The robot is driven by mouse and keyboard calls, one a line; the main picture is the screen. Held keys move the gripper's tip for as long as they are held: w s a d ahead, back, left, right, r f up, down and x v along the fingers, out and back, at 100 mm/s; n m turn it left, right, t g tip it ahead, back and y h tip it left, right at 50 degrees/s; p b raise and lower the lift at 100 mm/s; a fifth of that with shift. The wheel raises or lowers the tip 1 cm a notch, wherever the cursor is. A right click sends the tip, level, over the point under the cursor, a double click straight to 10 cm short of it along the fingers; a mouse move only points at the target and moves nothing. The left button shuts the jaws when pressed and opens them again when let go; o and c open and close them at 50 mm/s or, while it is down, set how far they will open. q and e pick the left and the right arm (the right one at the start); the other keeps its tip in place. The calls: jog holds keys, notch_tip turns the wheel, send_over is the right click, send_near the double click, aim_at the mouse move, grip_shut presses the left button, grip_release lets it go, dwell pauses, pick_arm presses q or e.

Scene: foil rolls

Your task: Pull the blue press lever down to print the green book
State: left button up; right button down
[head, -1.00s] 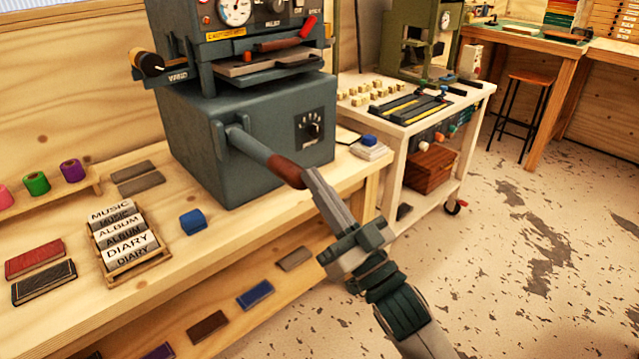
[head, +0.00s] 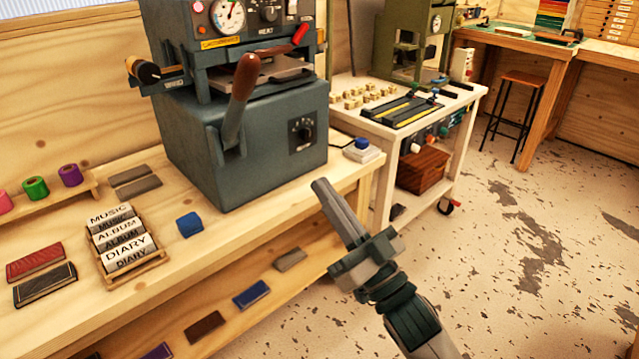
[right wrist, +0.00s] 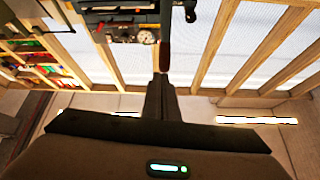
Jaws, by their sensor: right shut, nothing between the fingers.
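The blue-grey press (head: 250,140) stands on the wooden bench; it also shows at the top of the right wrist view (right wrist: 120,30). Its lever (head: 238,105) has a grey shaft and a brown handle and stands raised, tilted slightly right, at the press's front. My right gripper (head: 321,186) is shut and empty, below and right of the lever, apart from it, in front of the bench edge. In the right wrist view its fingers (right wrist: 161,82) point toward the brown handle (right wrist: 164,55). I cannot make out a green book. My left gripper is not in view.
A label rack (head: 125,240), a blue block (head: 190,224), red and dark books, and foil rolls (head: 36,188) lie on the bench left of the press. A white cart (head: 400,125) with another green press stands to the right. Floor at right is open.

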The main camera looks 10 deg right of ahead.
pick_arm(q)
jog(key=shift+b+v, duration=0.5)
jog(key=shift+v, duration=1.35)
pick_arm(e)
jog(key=v, duration=0.6)
jog(key=shift+f, duration=0.45)
jog(key=shift+w+a, duration=0.1)
